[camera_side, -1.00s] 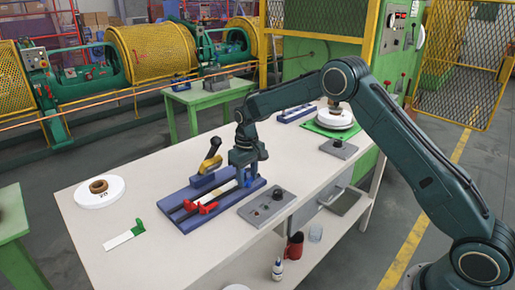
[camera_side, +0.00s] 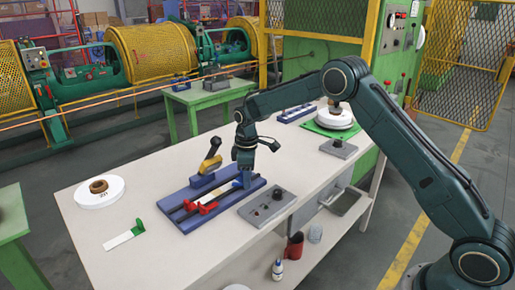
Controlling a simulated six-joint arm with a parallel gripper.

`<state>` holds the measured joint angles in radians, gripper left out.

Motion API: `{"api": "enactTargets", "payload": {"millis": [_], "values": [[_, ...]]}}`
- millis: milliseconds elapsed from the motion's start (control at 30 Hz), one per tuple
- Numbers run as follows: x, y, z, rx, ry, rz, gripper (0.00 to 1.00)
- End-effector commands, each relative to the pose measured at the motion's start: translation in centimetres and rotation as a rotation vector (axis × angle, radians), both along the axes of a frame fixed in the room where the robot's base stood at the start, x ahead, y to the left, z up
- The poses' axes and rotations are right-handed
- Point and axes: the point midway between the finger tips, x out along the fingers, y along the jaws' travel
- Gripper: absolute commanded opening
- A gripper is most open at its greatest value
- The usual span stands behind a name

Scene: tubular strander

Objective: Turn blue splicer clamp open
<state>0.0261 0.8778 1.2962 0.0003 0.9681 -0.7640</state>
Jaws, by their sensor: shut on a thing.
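The blue splicer (camera_side: 178,213) lies on the white bench, with a red clamp (camera_side: 205,207) toward its near left end. The blue clamp (camera_side: 246,180) is at the right end of the splicer and is mostly hidden by my gripper. My gripper (camera_side: 245,171) points down from above and is shut on the blue clamp. How far the clamp has turned cannot be told. A yellow and black handle (camera_side: 210,155) stands upright at the back of the splicer.
A scale-like round plate (camera_side: 334,118) on a green mat stands at the back right. The front of the bench is clear.

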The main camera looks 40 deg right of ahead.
Motion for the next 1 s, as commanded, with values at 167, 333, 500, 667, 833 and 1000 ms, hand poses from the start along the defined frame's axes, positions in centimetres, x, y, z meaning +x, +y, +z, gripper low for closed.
{"api": "enactTargets", "payload": {"millis": [167,333,500,667,833,1000], "values": [[0.05,0.02,0.13,0.001,-0.002,0.170,0.17],[0.06,0.03,0.14,0.000,-0.003,0.331,0.17],[0.06,0.03,0.15,0.000,-0.003,0.492,0.17],[0.07,0.03,0.16,0.000,-0.003,0.628,0.17],[0.07,0.03,0.16,0.000,-0.003,0.742,0.17],[0.07,0.04,0.17,0.000,-0.003,0.814,0.17]]}}
